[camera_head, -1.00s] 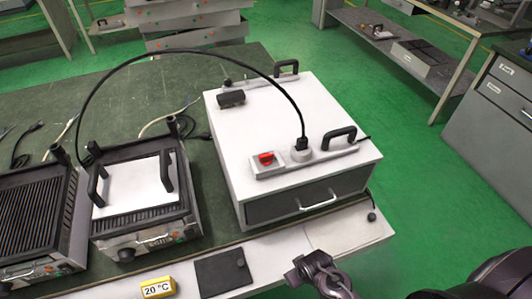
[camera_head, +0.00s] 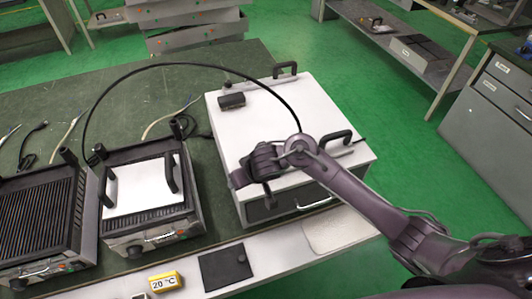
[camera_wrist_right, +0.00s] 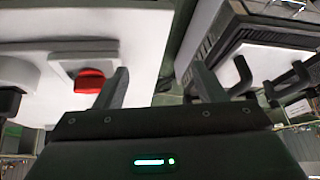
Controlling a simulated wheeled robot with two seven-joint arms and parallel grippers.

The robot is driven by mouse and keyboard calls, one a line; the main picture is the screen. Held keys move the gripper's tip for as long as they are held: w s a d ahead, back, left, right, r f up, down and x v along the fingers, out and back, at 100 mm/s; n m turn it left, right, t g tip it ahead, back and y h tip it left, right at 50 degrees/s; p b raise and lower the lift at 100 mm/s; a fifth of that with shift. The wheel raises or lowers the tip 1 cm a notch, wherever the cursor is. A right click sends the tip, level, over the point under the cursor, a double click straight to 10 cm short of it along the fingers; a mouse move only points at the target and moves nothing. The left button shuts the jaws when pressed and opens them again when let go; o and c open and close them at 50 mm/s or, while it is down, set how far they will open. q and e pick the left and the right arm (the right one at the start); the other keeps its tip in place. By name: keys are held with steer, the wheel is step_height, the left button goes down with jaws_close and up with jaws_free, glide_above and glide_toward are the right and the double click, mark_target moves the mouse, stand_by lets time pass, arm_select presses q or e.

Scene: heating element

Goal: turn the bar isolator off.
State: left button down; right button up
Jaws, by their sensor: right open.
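The bar isolator is a pale strip on top of the white box (camera_head: 290,97), with a red switch that is hidden behind my right arm in the head view. In the right wrist view the red switch (camera_wrist_right: 89,82) sits on its pale plate, just left of the left finger. I cannot tell whether that finger touches it. My right gripper (camera_head: 254,190) is over the box's front left edge; its fingers (camera_wrist_right: 160,86) are open with nothing between them. The round plug socket (camera_wrist_right: 18,74) is left of the switch. My left gripper is not in view.
A black handle (camera_head: 336,138) stands right of my wrist. A black cable arches from the box to the left. Two grills stand left of the box, the nearer with a white plate (camera_head: 138,187). A yellow 20 °C block (camera_head: 166,282) and black pad (camera_head: 225,268) lie in front.

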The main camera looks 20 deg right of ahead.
steer(key=w+d+r+m+h, duration=0.2)
steer(key=w+d+r, duration=0.25)
steer(key=d, duration=0.35)
steer(key=shift+g, duration=0.4)
steer(key=x, duration=0.6)
steer(key=shift+d+f, duration=0.2)
steer(key=shift+f, duration=0.1)
steer(key=c, duration=1)
